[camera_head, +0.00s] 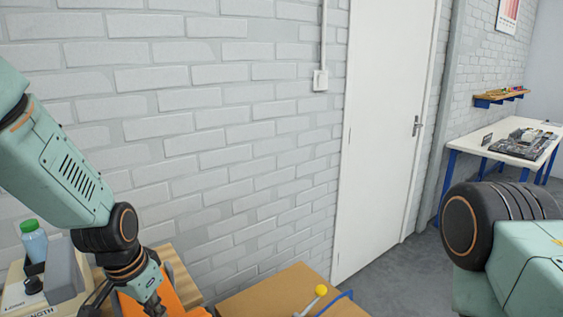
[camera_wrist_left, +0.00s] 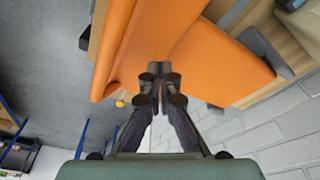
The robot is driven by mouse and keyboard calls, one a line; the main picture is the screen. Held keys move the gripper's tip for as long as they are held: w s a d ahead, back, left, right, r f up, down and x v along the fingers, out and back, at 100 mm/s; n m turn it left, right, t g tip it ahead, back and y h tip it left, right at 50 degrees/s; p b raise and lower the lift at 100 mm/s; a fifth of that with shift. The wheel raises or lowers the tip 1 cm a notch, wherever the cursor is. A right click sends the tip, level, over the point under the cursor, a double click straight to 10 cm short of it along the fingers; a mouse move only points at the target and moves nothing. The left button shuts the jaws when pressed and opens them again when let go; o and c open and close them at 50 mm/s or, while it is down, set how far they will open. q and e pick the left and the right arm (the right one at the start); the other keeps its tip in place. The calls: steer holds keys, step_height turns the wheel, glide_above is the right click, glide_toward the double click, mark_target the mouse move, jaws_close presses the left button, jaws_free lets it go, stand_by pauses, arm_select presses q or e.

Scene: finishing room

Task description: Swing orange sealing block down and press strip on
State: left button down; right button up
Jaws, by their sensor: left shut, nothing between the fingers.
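The orange sealing block (camera_head: 171,292) is at the bottom left in the head view, partly hidden by my left gripper. In the left wrist view the orange block (camera_wrist_left: 222,72) fills much of the upper middle, with another orange face to its left. My left gripper (camera_head: 152,306) is over the block in the head view. In the left wrist view my left gripper (camera_wrist_left: 160,70) has its fingertips together in front of the orange surface, with nothing between them. I cannot tell whether they touch it. I cannot make out the strip. My right gripper is out of view.
A tan surface (camera_head: 265,295) with a yellow-tipped lever (camera_head: 321,290) lies right of the block. A grey machine marked LENGTH and a green-capped bottle (camera_head: 33,242) stand at left. A brick wall is behind. A door (camera_head: 385,130) and workbench (camera_head: 490,135) are at right.

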arm_select(q)
steer(key=shift+s+a, duration=0.1)
steer(key=shift+a, duration=0.05)
steer(key=shift+f, duration=0.2)
steer(key=shift+f, duration=0.2)
stand_by(0.4)
steer(key=shift+f+b, duration=0.2)
steer(key=shift+b, duration=0.1)
steer(key=shift+f, duration=0.25)
stand_by(0.8)
steer(key=shift+r+p, duration=3.45)
steer(key=shift+r, duration=0.15)
steer(key=shift+f, duration=0.1)
